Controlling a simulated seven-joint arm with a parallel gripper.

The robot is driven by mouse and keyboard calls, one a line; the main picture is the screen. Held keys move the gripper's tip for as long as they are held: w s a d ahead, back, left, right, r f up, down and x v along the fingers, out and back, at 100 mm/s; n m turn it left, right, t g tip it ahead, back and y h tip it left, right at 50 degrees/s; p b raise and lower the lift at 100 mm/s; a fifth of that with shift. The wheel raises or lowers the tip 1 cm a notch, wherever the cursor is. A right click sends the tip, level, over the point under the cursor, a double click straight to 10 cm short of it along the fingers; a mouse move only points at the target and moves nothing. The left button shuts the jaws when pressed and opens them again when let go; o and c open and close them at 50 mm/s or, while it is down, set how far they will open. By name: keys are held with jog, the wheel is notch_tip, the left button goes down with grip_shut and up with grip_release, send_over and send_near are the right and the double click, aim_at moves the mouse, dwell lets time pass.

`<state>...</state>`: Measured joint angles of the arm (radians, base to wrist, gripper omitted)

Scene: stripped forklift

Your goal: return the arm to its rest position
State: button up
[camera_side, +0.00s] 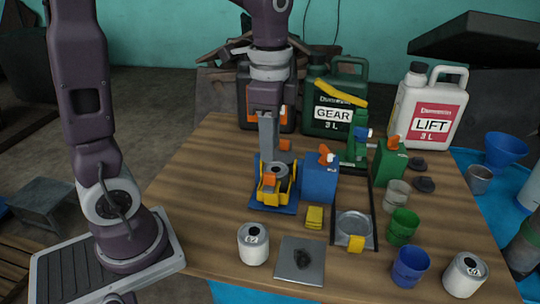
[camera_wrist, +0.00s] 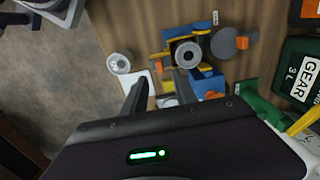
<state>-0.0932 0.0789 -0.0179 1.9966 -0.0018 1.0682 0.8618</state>
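My gripper (camera_side: 268,148) points down over the far left part of the wooden table. A yellow and blue machine (camera_side: 274,190) with a grey round part stands on the table, just below and in front of the fingers in the side view. It also shows in the wrist view (camera_wrist: 187,52), beyond the fingertips. In the side view the fingers overlap its back, so I cannot tell the exact gap.
A blue can (camera_side: 320,182) and a green can (camera_side: 389,163) stand right of the machine. A dark green GEAR jug (camera_side: 335,98) and white LIFT jug (camera_side: 428,108) stand behind. Cups, tins and a grey plate (camera_side: 302,262) occupy the front. The table's left side (camera_side: 195,180) is clear.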

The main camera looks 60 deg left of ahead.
jog(key=shift+r, duration=0.1)
jog(key=s+d+r+n+t, duration=0.2)
jog(key=s+n+t, duration=0.3)
jog(key=s+n, duration=0.4)
jog(key=s+r, duration=0.1)
jog(key=s, duration=0.3)
jog(key=shift+s+r+t, duration=0.2)
jog(key=shift+s+t, duration=0.1)
